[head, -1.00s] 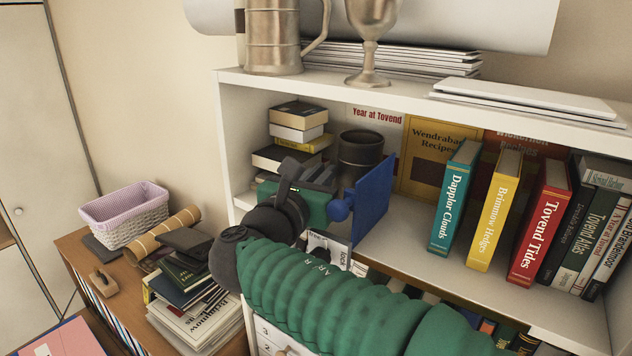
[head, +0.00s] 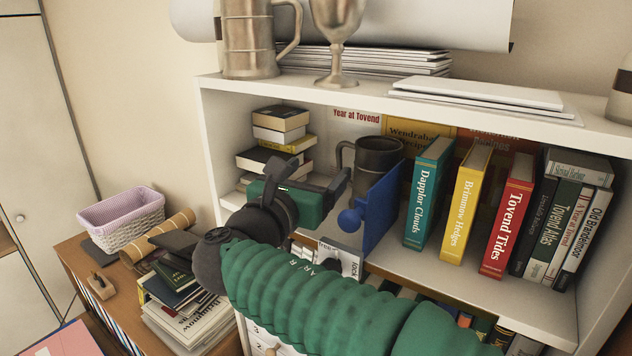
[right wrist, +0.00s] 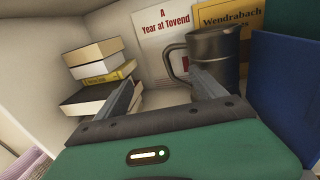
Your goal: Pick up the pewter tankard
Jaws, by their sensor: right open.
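Two tankards show. A dark grey metal tankard (head: 378,158) stands upright inside the shelf, its handle on the left; it also shows in the right wrist view (right wrist: 215,55). A lighter silvery tankard (head: 248,38) stands on the shelf top, cut off by the upper edge. I cannot tell which is the pewter one. My right gripper (head: 312,176) is open and empty, left of the dark tankard. In the right wrist view its fingers (right wrist: 163,84) point towards the handle; contact cannot be told. A blue panel hides the dark tankard's lower right. My left gripper is not in view.
The blue panel (head: 382,208) with a round knob stands close right of my gripper. Stacked books (head: 280,130) lie behind it on the left. Upright books (head: 428,195) stand to the right. A goblet (head: 336,35) and papers (head: 480,92) are on the shelf top.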

